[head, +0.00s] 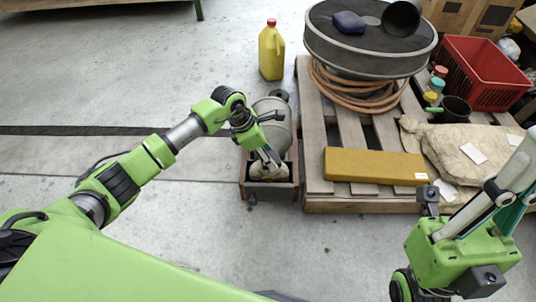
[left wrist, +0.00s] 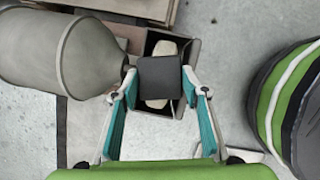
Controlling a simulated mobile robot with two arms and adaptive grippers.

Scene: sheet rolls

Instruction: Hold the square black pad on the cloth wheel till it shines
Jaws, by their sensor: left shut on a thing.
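The square black pad (left wrist: 160,78) is held between the fingertips of my left gripper (left wrist: 158,84) in the left wrist view. The pale cloth wheel (left wrist: 157,103) shows above and below the pad, which covers its middle. I cannot tell whether pad and wheel touch. In the head view my left gripper (head: 268,157) points down at the wheel (head: 263,168) in its open-topped housing, beside the grey motor (head: 270,131). The pad is hard to make out there. My right gripper (head: 490,205) is at the lower right, cut by the edge, away from the wheel; its fingertips are not clear.
A yellow jug (head: 271,52) stands behind. Floor in front is clear.

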